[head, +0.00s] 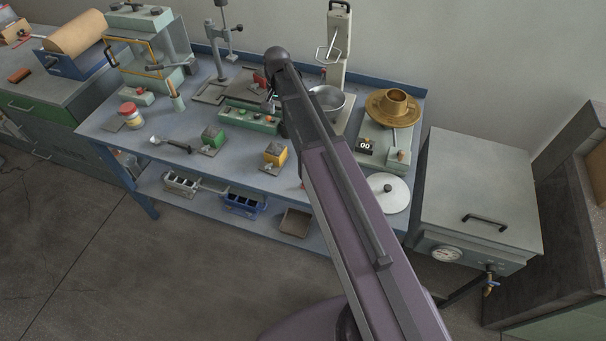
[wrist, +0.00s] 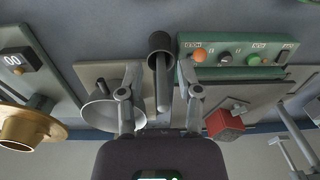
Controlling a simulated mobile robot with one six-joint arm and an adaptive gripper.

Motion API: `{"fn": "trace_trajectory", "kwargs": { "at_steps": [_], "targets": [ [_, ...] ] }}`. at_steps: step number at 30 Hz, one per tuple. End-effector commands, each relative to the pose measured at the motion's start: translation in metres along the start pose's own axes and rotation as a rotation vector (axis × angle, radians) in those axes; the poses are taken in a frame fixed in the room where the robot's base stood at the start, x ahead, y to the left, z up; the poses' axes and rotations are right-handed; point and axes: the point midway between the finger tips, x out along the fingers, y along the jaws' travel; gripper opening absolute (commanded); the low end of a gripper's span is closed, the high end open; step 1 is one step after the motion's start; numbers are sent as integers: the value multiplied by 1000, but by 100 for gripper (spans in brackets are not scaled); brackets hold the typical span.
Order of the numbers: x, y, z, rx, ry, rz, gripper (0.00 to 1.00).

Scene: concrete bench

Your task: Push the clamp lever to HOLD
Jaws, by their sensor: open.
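A grey rod with a black round-ended grip (wrist: 160,44), which looks like the clamp lever, shows in the wrist view between the two fingers of my gripper (wrist: 159,92). The fingers are apart, one on each side of the rod. I cannot tell whether either touches it. Beside the rod is a green control box (wrist: 240,53) with knobs and small labels; I cannot read HOLD. A red block (wrist: 225,123) sits on a grey plate beyond it. In the head view my arm hides the gripper and most of the lever; the green box (head: 247,120) shows left of the arm.
A metal bowl (wrist: 100,112) stands close beside the gripper. A brass cup (head: 395,101) on a saucer sits on a scale to the right.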

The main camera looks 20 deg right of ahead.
Motion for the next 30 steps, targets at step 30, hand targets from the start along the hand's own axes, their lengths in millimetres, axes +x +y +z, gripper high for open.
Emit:
{"fn": "trace_trajectory", "kwargs": {
  "at_steps": [30],
  "targets": [
    [44,87,111,-357,-7,18,45]
  ]
}}
